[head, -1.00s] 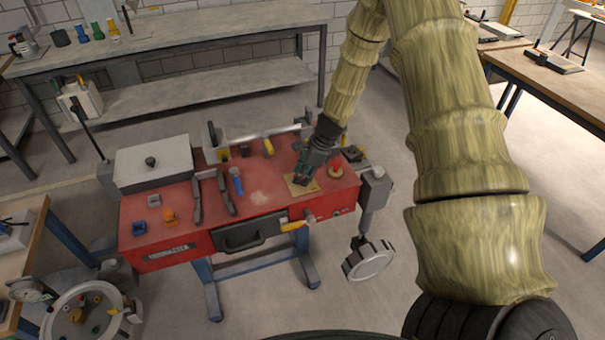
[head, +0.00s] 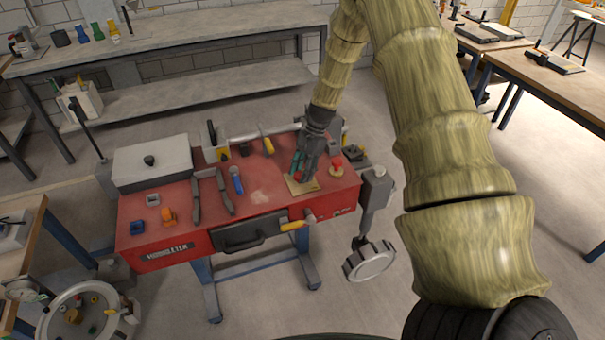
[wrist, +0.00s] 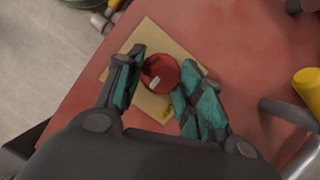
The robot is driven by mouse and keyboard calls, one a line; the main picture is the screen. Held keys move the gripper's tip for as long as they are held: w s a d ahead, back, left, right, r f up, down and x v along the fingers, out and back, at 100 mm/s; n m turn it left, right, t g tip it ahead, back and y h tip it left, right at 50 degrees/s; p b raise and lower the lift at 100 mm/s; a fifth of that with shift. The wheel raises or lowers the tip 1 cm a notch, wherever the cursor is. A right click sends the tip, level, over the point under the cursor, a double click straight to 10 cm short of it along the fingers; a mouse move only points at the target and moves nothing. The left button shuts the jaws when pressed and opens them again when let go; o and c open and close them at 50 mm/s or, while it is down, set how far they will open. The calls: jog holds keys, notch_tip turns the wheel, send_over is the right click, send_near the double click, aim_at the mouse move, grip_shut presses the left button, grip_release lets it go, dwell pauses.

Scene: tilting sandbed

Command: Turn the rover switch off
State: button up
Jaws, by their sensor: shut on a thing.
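In the wrist view, a round red knob (wrist: 160,73) with a white mark on top sits on a tan-yellow plate (wrist: 150,32). It looks like the rover switch, but the plate's lettering is too small to read. My gripper (wrist: 163,64) has its teal-padded fingers on either side of the knob, shut on it. In the head view, my gripper (head: 300,174) points down at the plate (head: 302,187) near the right end of the red bench top, and its fingers hide the knob.
The red bench (head: 265,197) carries a red mushroom button (head: 337,167) right of my gripper. A blue-handled tool (head: 236,181) and dark levers (head: 196,200) stand to the left. A yellow-handled lever (head: 294,226) is at the front edge, and a handwheel (head: 370,261) hangs at the right.

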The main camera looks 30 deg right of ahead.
jog(key=n, duration=0.1)
jog(key=n+g+b, duration=0.1)
jog(key=n, duration=0.2)
jog(key=shift+w+a+n+g+h, duration=0.1)
jog(key=shift+w+n+g+h, duration=0.2)
jog(key=shift+h, duration=0.1)
jog(key=shift+a+n+g+h+b, duration=0.1)
jog(key=shift+n+g+h+b, duration=0.2)
jog(key=shift+n, duration=0.7)
jog(key=shift+n+g+h+b, duration=0.2)
jog(key=shift+n+g+b, duration=0.15)
jog(key=shift+n, duration=0.65)
jog(key=o, duration=1)
jog(key=v, duration=1.2)
jog(key=shift+a, duration=0.1)
jog(key=shift+s+f, duration=0.1)
jog(key=shift+s, duration=0.05)
